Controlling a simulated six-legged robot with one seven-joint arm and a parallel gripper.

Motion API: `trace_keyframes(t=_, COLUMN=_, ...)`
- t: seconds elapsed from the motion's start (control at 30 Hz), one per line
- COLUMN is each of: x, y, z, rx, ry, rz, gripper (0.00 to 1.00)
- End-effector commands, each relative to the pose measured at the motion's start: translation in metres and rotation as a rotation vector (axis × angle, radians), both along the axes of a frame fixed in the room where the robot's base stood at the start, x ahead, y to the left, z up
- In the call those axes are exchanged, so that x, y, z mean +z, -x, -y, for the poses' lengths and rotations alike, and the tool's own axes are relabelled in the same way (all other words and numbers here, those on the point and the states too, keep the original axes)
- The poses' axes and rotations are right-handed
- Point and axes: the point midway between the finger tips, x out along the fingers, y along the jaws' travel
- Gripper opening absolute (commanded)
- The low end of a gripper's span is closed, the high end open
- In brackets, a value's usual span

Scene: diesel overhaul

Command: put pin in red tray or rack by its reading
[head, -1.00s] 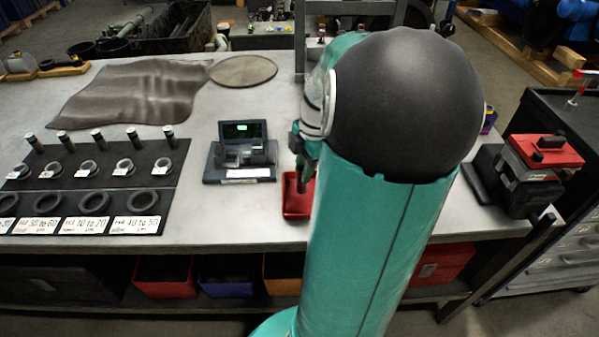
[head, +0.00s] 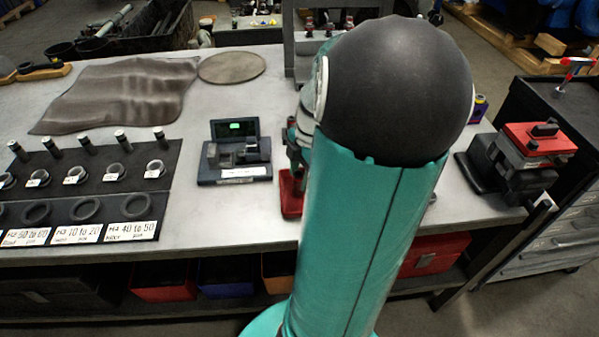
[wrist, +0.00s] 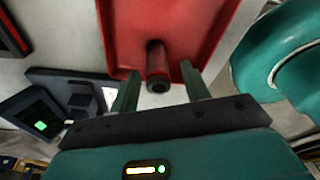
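The red tray (head: 288,204) lies on the bench, partly hidden behind my arm; in the wrist view its floor (wrist: 192,25) fills the top. A dark cylindrical pin (wrist: 157,68) is at the tray, its round end towards the wrist camera. My gripper (wrist: 160,80) is open, its two green fingers either side of the pin with visible gaps. In the head view my arm hides most of the gripper. The measuring device (head: 235,160) has a lit green display, too small to read. The black rack (head: 90,180) holds several upright pins and rings, with labels such as "10 to 20" and "40 to 50".
A grey-brown cloth (head: 120,90) and a round mat (head: 231,67) lie at the back left. A red and black machine (head: 520,155) stands at the right. Bare bench (head: 215,210) lies between rack and tray. Coloured bins (head: 165,280) sit below.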

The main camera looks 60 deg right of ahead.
Motion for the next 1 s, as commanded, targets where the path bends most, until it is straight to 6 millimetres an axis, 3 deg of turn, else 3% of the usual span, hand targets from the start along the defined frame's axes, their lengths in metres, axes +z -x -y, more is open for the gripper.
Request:
trace_keyframes(t=0.27, x=0.018, y=0.000, z=0.004, rx=-0.002, ry=0.003, rz=0.000, gripper=0.47)
trace_keyframes(t=0.7, x=0.104, y=0.006, z=0.019, rx=-0.001, ry=0.003, rz=0.002, gripper=0.47)
trace_keyframes(t=1.0, x=0.118, y=0.008, z=0.021, rx=-0.001, ry=-0.001, rz=0.000, gripper=0.47)
